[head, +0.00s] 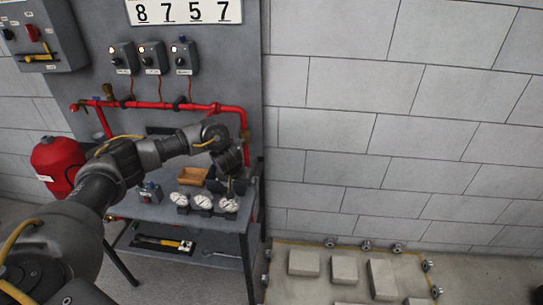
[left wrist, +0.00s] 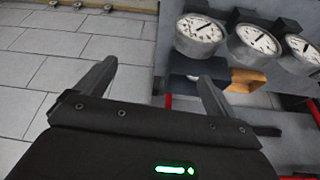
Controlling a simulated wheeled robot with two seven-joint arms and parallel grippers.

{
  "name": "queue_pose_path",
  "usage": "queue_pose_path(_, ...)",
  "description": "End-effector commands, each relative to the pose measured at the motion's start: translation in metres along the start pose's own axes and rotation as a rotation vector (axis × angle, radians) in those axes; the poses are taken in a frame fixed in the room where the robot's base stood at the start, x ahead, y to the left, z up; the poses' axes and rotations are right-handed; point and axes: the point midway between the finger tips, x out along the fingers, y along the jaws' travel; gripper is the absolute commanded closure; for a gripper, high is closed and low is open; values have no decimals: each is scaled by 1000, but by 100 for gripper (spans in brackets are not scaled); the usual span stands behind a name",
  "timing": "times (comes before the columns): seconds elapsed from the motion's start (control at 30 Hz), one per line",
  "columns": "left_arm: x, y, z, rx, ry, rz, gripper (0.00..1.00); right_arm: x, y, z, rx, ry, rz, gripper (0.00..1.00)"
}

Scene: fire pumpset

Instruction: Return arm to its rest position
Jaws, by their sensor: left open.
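My left arm (head: 120,165) reaches in from the left in the head view, stretched over the pump bench. My left gripper (head: 232,188) is at the bench's right end, close to the row of gauges; its tips are hard to make out there. In the left wrist view the two fingers of the gripper (left wrist: 155,85) are spread wide with nothing between them. The gauges (left wrist: 255,40) are beyond the right finger in that view. My right gripper is in neither view.
A red tank (head: 57,165) stands at left. Three switch boxes (head: 153,58) are on the grey panel. Pale blocks (head: 343,269) lie on the floor at right.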

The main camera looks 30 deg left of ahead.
Motion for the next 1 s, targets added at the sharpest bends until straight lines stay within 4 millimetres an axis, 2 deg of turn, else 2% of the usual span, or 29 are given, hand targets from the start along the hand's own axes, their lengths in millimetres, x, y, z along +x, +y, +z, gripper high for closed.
queue_pose_path(0.17,1,3,2,8,1,5,6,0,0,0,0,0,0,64)
queue_pose_path(0.27,9,23,12,65,13,38,6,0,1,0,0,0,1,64)
queue_pose_path(0.37,24,68,38,186,44,114,6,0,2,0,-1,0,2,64)
queue_pose_path(0.47,33,132,78,333,107,224,6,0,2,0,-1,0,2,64)
queue_pose_path(0.5,32,157,96,382,141,266,6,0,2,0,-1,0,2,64)
queue_pose_path(0.6,23,205,135,462,224,347,6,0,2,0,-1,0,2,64)
queue_pose_path(0.7,8,232,170,491,289,384,6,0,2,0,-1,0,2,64)
queue_pose_path(0.77,-1,238,189,489,313,385,6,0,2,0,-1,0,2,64)
queue_pose_path(0.83,-11,235,210,475,323,368,6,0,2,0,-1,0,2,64)
queue_pose_path(1.0,-28,198,261,427,267,279,6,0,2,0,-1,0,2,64)
